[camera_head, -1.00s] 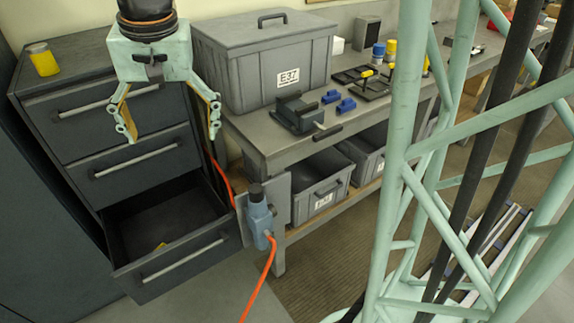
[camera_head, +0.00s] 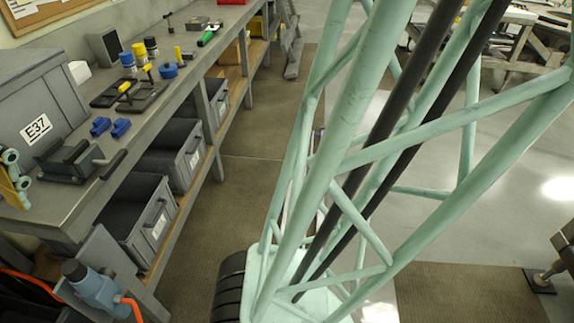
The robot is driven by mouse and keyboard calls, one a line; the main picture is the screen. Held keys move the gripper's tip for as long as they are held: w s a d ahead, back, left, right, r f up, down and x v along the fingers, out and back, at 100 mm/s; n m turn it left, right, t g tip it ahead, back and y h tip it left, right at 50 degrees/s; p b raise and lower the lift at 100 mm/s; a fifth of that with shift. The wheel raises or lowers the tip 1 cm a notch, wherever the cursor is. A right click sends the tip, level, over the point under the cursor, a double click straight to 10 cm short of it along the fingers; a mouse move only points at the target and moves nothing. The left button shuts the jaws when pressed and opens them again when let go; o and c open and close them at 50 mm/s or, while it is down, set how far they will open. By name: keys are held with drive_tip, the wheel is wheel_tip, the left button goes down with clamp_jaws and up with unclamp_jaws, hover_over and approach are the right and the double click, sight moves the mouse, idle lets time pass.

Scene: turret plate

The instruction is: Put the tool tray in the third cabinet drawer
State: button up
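A shallow black tray (camera_head: 130,94) with small tools, one with a yellow handle, lies on the workbench; it looks like the tool tray, though I cannot be sure. Only one finger of my gripper (camera_head: 13,185) shows, at the left edge, near the bench's front left corner. The other finger is out of frame, and nothing is seen held. The finger is well apart from the black tray. The cabinet is mostly out of view; a dark piece (camera_head: 30,305) at the bottom left may be its open drawer.
On the workbench (camera_head: 165,125) stand a grey E37 crate (camera_head: 40,128), a dark clamp-like block (camera_head: 72,160), blue pieces (camera_head: 110,127) and small jars (camera_head: 139,52). Grey bins (camera_head: 135,215) sit below. A blue device (camera_head: 95,290) juts out at lower left. My green frame blocks the middle; floor shows around it.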

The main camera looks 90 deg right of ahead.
drive_tip(key=s+d+n, duration=0.1)
drive_tip(key=s+n, duration=0.1)
drive_tip(key=s, duration=1.1)
drive_tip(key=shift+d+f, duration=0.15)
drive_tip(key=shift+d, duration=0.2)
